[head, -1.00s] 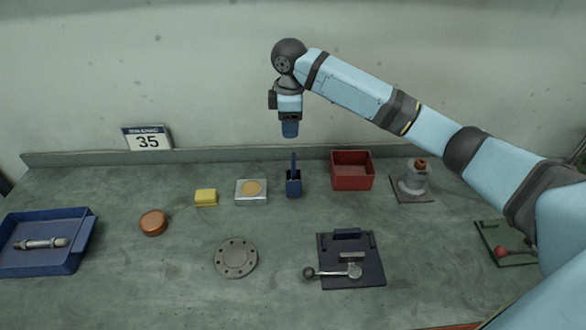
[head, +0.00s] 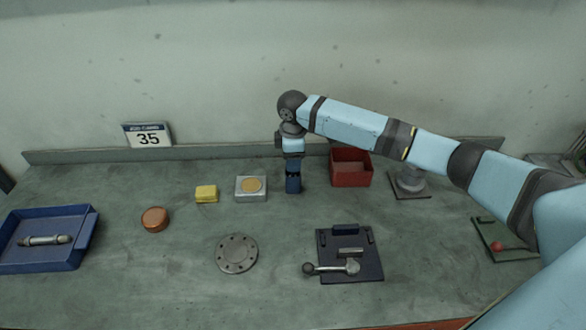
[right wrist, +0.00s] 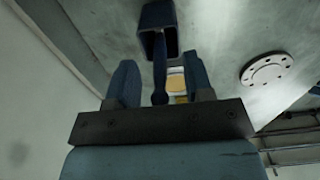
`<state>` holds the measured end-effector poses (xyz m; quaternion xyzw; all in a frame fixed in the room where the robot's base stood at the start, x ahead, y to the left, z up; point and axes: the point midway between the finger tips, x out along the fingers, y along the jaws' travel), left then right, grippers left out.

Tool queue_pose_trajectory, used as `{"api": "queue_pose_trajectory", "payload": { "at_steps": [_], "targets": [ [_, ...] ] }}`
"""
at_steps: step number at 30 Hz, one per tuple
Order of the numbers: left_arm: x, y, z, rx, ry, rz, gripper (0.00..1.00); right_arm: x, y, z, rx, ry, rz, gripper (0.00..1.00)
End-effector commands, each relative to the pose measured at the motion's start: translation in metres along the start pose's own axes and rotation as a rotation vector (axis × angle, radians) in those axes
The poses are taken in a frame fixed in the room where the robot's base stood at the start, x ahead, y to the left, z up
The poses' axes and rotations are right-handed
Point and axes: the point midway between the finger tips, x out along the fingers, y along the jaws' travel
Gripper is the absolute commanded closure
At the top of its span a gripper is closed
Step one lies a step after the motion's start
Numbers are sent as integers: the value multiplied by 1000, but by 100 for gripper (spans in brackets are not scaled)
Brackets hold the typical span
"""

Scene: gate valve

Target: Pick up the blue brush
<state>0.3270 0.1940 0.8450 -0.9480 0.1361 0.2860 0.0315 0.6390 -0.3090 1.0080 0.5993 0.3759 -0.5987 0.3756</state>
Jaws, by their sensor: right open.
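The blue brush (right wrist: 160,70) stands in a dark blue holder, its handle sticking up out of the opening. In the right wrist view the handle lies between the two open fingers of my right gripper (right wrist: 160,82), with gaps visible on both sides. The holder (right wrist: 157,17) is just beyond the fingertips. In the head view my right gripper (head: 292,170) points down directly over the holder (head: 293,186) and hides the brush. My left gripper is not in view.
A red bin (head: 351,180) stands close to the right of the holder. A silver tin (head: 250,196) and a yellow block (head: 206,194) are to its left. A grey flange (head: 237,254) and a dark plate with a lever (head: 365,268) lie in front. Bench between them is bare.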

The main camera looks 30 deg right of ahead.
Motion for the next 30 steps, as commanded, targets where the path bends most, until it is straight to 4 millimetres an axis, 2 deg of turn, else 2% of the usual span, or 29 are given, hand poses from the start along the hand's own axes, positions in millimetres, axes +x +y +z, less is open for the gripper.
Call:
{"api": "queue_pose_trajectory", "payload": {
  "at_steps": [3,9,11,15,16,26,30],
  "targets": [
    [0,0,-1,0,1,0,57,8,0,0,1,-1,-1,53],
    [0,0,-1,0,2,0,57,8,0,0,0,0,0,53],
    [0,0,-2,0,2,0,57,8,0,0,0,0,0,64],
    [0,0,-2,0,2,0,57,8,0,0,0,0,0,97],
    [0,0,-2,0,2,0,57,8,0,0,0,0,0,100],
    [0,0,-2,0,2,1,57,6,0,0,0,0,1,100],
    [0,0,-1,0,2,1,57,-2,0,0,-1,1,2,100]
  ]
}}
